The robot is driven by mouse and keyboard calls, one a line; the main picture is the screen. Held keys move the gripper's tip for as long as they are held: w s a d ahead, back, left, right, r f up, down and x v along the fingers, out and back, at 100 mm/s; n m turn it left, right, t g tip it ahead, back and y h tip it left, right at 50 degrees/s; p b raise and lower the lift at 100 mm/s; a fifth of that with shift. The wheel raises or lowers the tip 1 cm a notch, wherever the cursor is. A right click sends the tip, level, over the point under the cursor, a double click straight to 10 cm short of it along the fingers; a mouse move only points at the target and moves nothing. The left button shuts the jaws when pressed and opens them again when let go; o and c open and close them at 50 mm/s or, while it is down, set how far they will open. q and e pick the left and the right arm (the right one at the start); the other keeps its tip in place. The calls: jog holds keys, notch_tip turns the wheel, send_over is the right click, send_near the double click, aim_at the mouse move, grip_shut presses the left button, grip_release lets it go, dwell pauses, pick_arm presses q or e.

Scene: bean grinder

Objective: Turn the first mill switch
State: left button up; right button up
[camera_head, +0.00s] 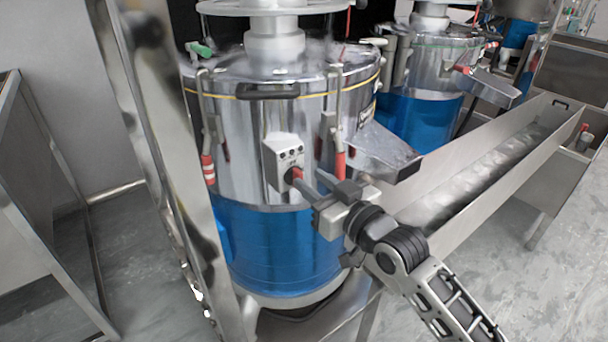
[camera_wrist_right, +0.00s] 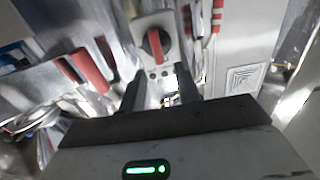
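The first mill (camera_head: 285,120) is a large steel drum with a blue lower body. Its switch box (camera_head: 282,150) is a small pale panel on the drum's front, with a red and black rotary switch (camera_head: 294,174). In the right wrist view, the switch (camera_wrist_right: 156,46) shows face-on, its red bar nearly lengthwise in the picture. My right gripper (camera_head: 314,189) is just right of and below the switch in the head view. Its two dark fingers (camera_wrist_right: 160,88) are apart with nothing between them, and the switch lies beyond their tips. My left gripper is not in view.
Red-handled clamps (camera_head: 340,164) hang on the drum near my right gripper. A steel spout (camera_head: 380,150) juts out above my right arm. A long metal trough (camera_head: 490,165) runs at the right, and a second mill (camera_head: 420,110) stands behind.

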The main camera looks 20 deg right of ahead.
aim_at(301, 173)
jog(key=shift+x, duration=1.75)
grip_shut()
